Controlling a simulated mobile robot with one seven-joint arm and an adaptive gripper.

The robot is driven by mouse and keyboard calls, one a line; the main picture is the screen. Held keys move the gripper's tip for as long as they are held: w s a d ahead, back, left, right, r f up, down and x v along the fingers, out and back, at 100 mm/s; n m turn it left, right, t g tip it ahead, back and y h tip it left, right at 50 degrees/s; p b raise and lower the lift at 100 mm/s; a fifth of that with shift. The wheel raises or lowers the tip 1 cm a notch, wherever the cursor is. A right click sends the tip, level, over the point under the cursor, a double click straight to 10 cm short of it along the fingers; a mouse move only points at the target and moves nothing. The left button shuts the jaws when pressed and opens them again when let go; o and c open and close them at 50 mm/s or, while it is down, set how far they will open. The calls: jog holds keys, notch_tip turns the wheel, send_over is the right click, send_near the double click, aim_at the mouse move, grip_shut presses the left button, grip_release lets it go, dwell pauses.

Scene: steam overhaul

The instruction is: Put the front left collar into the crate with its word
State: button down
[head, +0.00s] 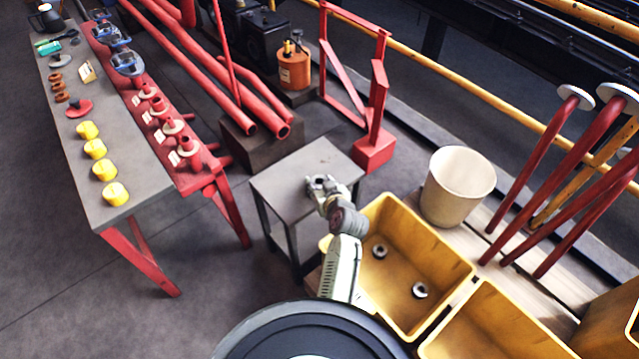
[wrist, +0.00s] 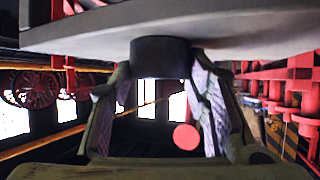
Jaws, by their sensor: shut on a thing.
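My gripper (head: 322,184) is over the small grey table (head: 298,170) in the head view. In the head view the held piece is too small to make out. The yellow crate (head: 456,268) stands to the right of my arm, with two grey ring-shaped collars (head: 380,252) (head: 420,290) on its floor. I can read no word on it. A second yellow crate (head: 490,335) is partly cut off.
The grey bench (head: 75,165) holds several yellow cylinders (head: 115,193). A cream bucket (head: 458,185) stands behind the crate, with tall red handles (head: 535,140) on the right. Floor is clear between benches and the small table.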

jog(key=shift+s+r, duration=0.1)
jog(key=shift+r, duration=0.05)
jog(key=shift+f, duration=0.2)
jog(key=c, duration=0.9)
grip_release()
